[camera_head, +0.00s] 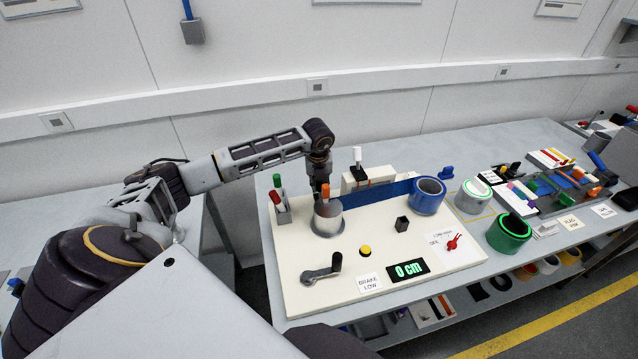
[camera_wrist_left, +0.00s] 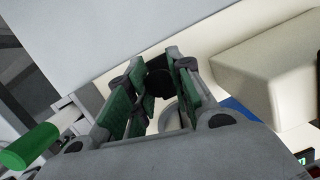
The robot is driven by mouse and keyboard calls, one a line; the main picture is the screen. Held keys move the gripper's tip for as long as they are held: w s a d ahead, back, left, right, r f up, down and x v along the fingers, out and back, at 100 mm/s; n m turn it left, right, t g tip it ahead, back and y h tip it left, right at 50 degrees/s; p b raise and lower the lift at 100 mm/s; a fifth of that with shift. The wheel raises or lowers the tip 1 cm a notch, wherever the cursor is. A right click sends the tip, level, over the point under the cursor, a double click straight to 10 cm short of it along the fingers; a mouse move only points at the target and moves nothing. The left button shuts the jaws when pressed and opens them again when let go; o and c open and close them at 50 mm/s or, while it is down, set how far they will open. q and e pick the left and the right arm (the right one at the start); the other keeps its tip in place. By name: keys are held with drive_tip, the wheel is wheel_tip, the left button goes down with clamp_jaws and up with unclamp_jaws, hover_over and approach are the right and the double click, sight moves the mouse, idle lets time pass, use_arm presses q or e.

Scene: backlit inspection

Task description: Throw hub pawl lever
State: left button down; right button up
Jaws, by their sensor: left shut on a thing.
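The metal hub (camera_head: 327,219) stands on the cream board, with an orange-tipped peg (camera_head: 325,191) showing at its top. My left arm reaches in from the left, and its gripper (camera_head: 319,183) points down at the hub's rear left edge. In the left wrist view the gripper's green-padded fingers (camera_wrist_left: 155,92) are closed around a dark knob (camera_wrist_left: 158,82), which looks like the end of the hub pawl lever. The rest of the lever is hidden by the fingers. Part of the round hub (camera_wrist_left: 170,116) shows just below. My right gripper is not in view.
A holder (camera_head: 283,215) with red and green handles stands left of the hub. A cream block (camera_head: 368,180) with a white-tipped lever is behind it. A blue tape roll (camera_head: 428,196), a crank (camera_head: 322,272) and a "0 cm" display (camera_head: 409,269) share the board.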

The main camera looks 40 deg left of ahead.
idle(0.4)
use_arm(q)
drive_tip(key=c, duration=1.3)
unclamp_jaws()
drive_tip(key=shift+s+d, duration=0.1)
drive_tip(key=shift+o, duration=0.2)
drive_tip(key=shift+r, duration=0.1)
drive_tip(key=v, duration=1.2)
drive_tip(key=shift+d, duration=0.15)
